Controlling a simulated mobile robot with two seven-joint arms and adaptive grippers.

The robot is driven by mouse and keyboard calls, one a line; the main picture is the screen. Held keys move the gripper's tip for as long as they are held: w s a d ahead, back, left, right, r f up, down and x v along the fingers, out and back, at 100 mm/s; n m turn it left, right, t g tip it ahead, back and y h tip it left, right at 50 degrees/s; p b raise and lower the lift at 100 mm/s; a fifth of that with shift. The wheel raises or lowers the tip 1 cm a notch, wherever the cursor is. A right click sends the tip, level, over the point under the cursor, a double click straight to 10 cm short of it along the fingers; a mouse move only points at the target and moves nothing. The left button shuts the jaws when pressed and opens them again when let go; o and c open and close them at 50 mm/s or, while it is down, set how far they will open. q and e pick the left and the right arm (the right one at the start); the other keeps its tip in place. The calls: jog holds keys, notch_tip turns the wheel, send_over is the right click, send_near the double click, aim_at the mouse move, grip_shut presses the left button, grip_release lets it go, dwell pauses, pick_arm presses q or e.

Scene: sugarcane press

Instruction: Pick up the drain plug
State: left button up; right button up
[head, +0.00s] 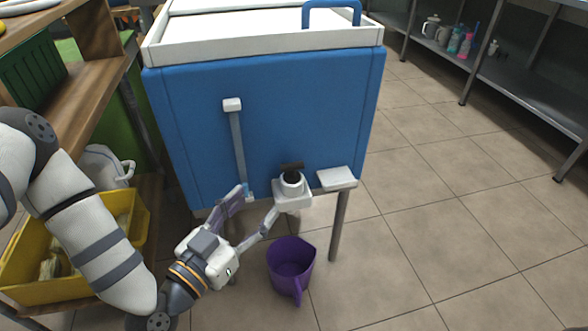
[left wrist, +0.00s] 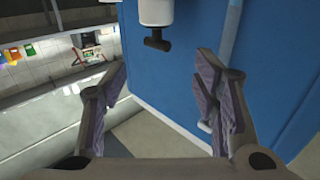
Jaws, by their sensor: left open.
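The drain plug looks like a dark T-shaped piece (head: 292,166) at the white drain fitting (head: 292,186), low on the front of the blue cooler box (head: 270,115). In the left wrist view the plug (left wrist: 157,42) sticks out of the white cylinder (left wrist: 156,12) at the top, beyond the fingertips. My left gripper (head: 258,203) is open and empty, just left of and below the fitting in the head view. In the left wrist view its fingers (left wrist: 163,75) are spread apart, with the plug ahead of the gap. My right gripper does not show.
A purple jug (head: 291,262) stands on the tiled floor below the fitting. A white ledge (head: 337,179) juts out beside the fitting, above a metal leg (head: 338,225). A yellow crate (head: 135,220) and wooden shelf (head: 90,70) are at left. The floor at right is clear.

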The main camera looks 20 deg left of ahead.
aim_at(290, 171)
pick_arm(q)
jog(key=w+d+b, duration=0.1)
jog(key=w, duration=0.2)
jog(key=w+b, duration=0.1)
jog(key=w, duration=0.3)
jog(key=w+d+b, duration=0.1)
jog(key=w, duration=0.3)
jog(key=shift+w+d+f, duration=0.15)
jog(key=shift+d+f, duration=0.2)
jog(key=shift+w+r, duration=0.15)
jog(key=shift+w, duration=0.05)
grip_shut()
